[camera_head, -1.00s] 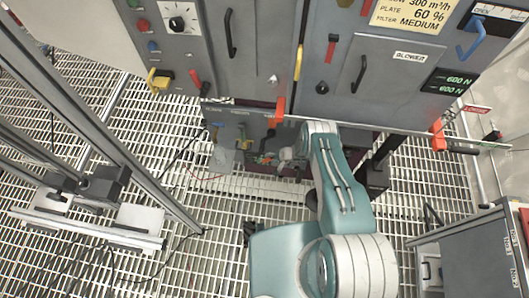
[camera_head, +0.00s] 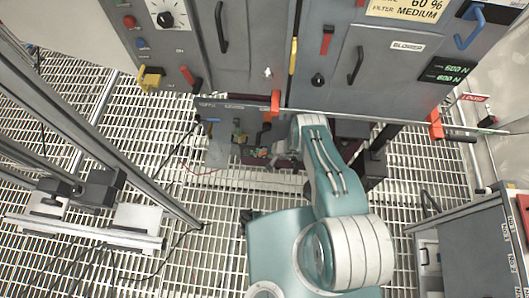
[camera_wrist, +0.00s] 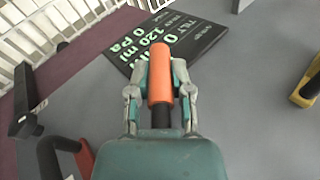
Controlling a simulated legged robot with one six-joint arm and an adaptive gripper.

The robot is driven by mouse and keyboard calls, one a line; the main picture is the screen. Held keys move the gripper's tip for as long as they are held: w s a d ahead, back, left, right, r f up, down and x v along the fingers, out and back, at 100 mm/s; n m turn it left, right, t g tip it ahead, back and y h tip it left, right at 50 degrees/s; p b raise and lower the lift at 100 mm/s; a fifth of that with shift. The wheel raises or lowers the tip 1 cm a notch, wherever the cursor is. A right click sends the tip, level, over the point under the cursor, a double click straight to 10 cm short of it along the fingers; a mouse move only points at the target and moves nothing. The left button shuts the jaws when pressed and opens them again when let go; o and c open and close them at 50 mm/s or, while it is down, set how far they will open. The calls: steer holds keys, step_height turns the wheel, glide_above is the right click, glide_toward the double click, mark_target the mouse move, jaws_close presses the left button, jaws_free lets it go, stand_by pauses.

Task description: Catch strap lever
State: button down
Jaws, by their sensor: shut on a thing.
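An orange cylindrical handle (camera_wrist: 161,75) with a dark lower stem stands between the fingers of my gripper (camera_wrist: 160,95) in the wrist view. The grey-and-teal fingers are shut on it from both sides. I take this handle to be the strap lever, but no label on it shows. My fingertips and the held handle cannot be made out in the head view, where my teal arm reaches down to the low panel (camera_head: 235,105) under the cabinet.
A tilt display (camera_wrist: 160,45) lies behind the handle. A black bracket (camera_wrist: 27,100), a red-and-black handle (camera_wrist: 65,155) and a yellow part (camera_wrist: 308,90) flank it. A long bar with orange clamps (camera_head: 436,124) crosses before the cabinet. A metal frame (camera_head: 85,110) stands left; a grey box (camera_head: 475,245) right.

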steer(key=shift+a+r+t+y, duration=0.15)
steer(key=shift+a+r+y, duration=0.1)
steer(key=shift+y, duration=0.4)
steer(key=shift+a+r+t+y, duration=0.15)
steer(key=shift+a+r+y, duration=0.1)
steer(key=shift+y, duration=0.4)
steer(key=c, duration=0.5)
jaws_free()
steer(key=shift+c, duration=0.2)
steer(key=shift+w, duration=0.1)
steer(key=v, duration=0.7)
steer(key=shift+d, duration=0.15)
